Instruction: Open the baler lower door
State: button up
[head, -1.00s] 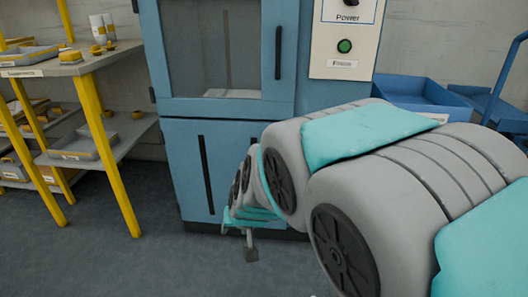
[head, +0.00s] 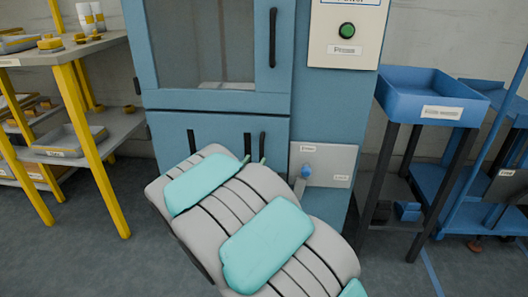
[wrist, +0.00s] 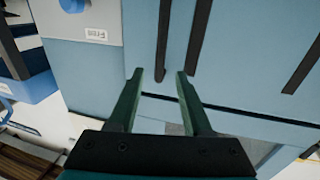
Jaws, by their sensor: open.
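The baler's lower door (head: 170,125) is the blue panel under the windowed upper door in the head view; it sits flush in the frame, shut. It has dark vertical slots and, near its right edge, a black bar handle (head: 262,143). My arm covers the door's lower part. My gripper (wrist: 160,75) is open, its two green fingers pointing at the door in the wrist view. One end of the black handle (wrist: 168,35) appears between the fingertips or just beyond them; contact cannot be told. Nothing is held.
Right of the lower door is a grey panel (head: 322,168) with a blue knob. Above it is a control plate with a green button (head: 347,31). A blue tray stand (head: 430,95) is at the right and a yellow-legged shelf (head: 85,150) at the left. Floor between shelf and baler is clear.

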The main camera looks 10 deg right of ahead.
aim_at(261, 152)
jog(key=shift+x, duration=3.8)
jog(key=shift+f, duration=0.1)
grip_shut()
